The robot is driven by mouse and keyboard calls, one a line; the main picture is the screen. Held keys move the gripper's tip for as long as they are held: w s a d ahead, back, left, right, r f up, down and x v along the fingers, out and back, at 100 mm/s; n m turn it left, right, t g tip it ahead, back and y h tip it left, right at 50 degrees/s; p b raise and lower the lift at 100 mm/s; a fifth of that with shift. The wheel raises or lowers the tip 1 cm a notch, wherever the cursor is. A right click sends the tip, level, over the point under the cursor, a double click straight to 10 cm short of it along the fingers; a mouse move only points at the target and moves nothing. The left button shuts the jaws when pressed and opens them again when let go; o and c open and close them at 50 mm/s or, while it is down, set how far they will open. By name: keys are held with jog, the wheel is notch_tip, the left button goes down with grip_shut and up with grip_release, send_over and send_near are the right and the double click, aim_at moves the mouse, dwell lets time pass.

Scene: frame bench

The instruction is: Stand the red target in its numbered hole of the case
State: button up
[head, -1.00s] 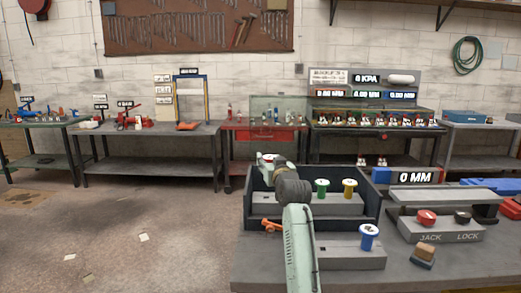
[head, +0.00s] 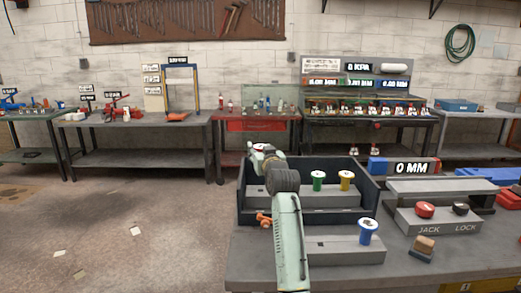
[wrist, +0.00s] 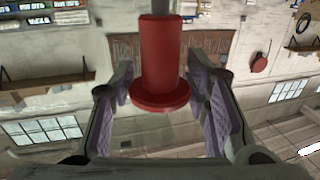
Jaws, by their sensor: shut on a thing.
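The red target (wrist: 162,55) is a red cylinder with a wide flange, between the purple finger pads of my gripper (wrist: 163,92) in the wrist view. My gripper is shut on it. In the head view my gripper (head: 266,156) is over the left part of the dark case (head: 370,200), near its back wall; a pale round top shows at its tip. A green target (head: 318,181) and a yellow target (head: 345,180) stand upright in the case's grey block. My arm hides the block's left part, and hole numbers are too small to read.
A blue target (head: 367,232) stands on a grey block (head: 335,253) in front of the case. A jack and lock panel (head: 440,226) and a small wooden-topped block (head: 424,245) lie to the right. An orange piece (head: 264,219) is beside my arm.

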jog(key=shift+f+b, duration=1.25)
jog(key=shift+f, duration=1.25)
jog(key=shift+f+b, duration=0.6)
jog(key=shift+f, duration=0.45)
jog(key=shift+f, duration=0.3)
jog(key=shift+s+f+b, duration=0.1)
jog(key=shift+f+b, duration=0.15)
jog(key=shift+b, duration=0.1)
jog(key=shift+r, duration=0.1)
jog(key=shift+r+p, duration=0.45)
jog(key=shift+p, duration=0.05)
jog(key=shift+r, duration=0.2)
jog(key=shift+f, duration=0.45)
dwell(0.7)
